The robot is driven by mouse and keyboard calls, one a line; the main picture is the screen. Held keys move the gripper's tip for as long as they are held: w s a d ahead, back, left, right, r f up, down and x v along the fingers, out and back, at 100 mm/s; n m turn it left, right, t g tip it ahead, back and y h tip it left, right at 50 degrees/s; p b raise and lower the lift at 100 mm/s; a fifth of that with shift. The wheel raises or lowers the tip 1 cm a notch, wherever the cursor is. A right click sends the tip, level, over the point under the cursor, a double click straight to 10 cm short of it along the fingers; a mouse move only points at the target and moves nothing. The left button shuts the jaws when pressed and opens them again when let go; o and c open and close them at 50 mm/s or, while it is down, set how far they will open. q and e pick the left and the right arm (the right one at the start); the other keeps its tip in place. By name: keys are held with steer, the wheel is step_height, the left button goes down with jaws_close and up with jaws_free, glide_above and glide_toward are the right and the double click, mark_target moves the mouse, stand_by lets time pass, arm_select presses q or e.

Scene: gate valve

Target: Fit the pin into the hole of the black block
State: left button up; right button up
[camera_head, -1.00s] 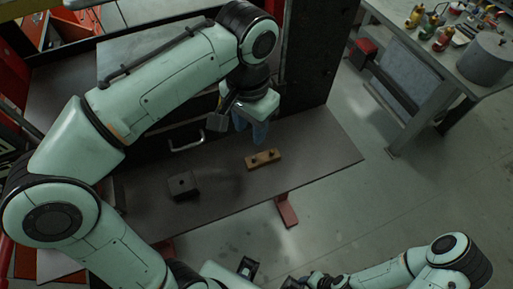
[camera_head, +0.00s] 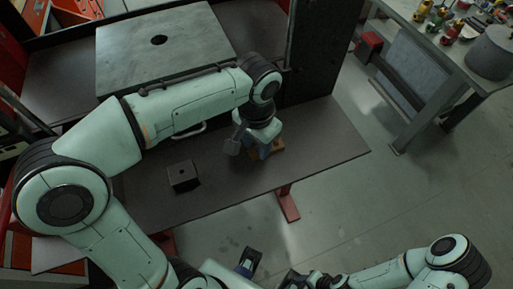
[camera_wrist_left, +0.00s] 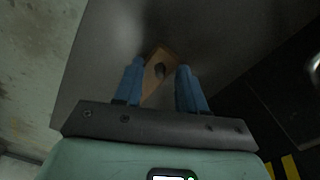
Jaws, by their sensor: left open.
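The black block (camera_head: 183,177) sits on the dark bench with a round hole in its top. A small wooden block (camera_head: 280,146) lies to its right, mostly hidden by my left gripper (camera_head: 261,152). In the left wrist view, the wooden block (camera_wrist_left: 152,84) shows between the blue fingers of my left gripper (camera_wrist_left: 160,67). A dark round shape on it may be the pin (camera_wrist_left: 159,71), but it is too dim to be sure. The left fingers are apart, one on each side, holding nothing. My right gripper (camera_head: 270,270) is low in the head view, its jaws unclear.
A grey plate (camera_head: 190,60) with a dark hole is behind the arm. A drawer handle (camera_head: 190,132) is below it. A dark upright panel (camera_head: 315,55) stands behind the bench. The bench surface (camera_head: 325,145) is clear to the right.

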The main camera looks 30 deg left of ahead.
mark_target(257, 147)
arm_select(q)
jaws_close()
steer(key=shift+r, duration=0.1)
step_height(257, 147, up, 20)
steer(key=p, duration=0.5)
arm_select(e)
steer(key=w+r, duration=0.3)
steer(key=r, duration=0.3)
steer(key=shift+r, duration=0.15)
